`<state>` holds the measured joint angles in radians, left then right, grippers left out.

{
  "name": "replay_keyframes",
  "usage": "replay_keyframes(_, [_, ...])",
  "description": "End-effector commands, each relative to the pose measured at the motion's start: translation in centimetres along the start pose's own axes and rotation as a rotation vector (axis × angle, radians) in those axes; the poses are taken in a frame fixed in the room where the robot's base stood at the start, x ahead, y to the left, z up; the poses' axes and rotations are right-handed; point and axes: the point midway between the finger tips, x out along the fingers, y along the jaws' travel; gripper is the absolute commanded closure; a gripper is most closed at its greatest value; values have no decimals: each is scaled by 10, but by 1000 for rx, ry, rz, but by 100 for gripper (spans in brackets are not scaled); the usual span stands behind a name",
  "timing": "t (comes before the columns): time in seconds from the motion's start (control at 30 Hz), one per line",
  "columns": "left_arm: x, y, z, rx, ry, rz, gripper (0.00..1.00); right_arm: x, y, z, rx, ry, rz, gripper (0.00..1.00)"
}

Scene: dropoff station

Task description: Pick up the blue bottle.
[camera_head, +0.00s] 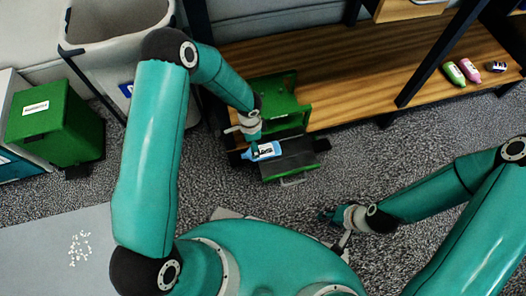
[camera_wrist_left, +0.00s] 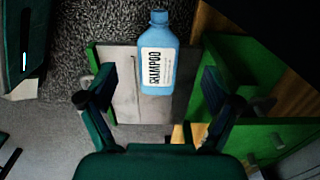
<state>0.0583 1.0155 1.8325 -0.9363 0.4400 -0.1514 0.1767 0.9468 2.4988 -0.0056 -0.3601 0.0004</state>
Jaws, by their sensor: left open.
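The blue bottle (camera_head: 268,150), with a white label, lies on the grey surface of a green holder (camera_head: 290,154) beside the wooden shelf. In the left wrist view the bottle (camera_wrist_left: 158,70) shows its label reading SHAMPOO, cap pointing up in the picture. My left gripper (camera_head: 254,140) is over the bottle. In the left wrist view its two fingers (camera_wrist_left: 158,92) are apart, one on each side of the bottle, with gaps between. My right gripper (camera_head: 331,216) is low over the carpet, away from the bottle; its finger opening is too small to judge.
The wooden shelf (camera_head: 350,85) carries pink and green bottles (camera_head: 468,70) and a small dark item (camera_head: 496,66) at the right. A green box (camera_head: 55,122) and a grey bin (camera_head: 115,55) stand at the left. White pieces (camera_head: 79,248) lie on a grey surface.

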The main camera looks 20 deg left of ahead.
Motion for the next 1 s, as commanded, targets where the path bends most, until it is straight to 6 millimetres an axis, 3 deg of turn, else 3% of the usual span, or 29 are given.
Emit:
replay_keyframes(0.1, [16,0,0,-1,0,1,10,7,2,0,0,0,0,65])
replay_keyframes(0.37, [31,1,1,-2,0,1,10,13,5,0,0,0,0,65])
replay_keyframes(0.63, [68,2,2,-2,1,1,10,31,11,0,0,0,0,65])
replay_keyframes(0.93, [72,2,2,0,1,0,10,31,11,0,0,0,0,65])
replay_keyframes(1.0, [72,2,1,0,1,0,22,31,11,0,0,0,0,65])
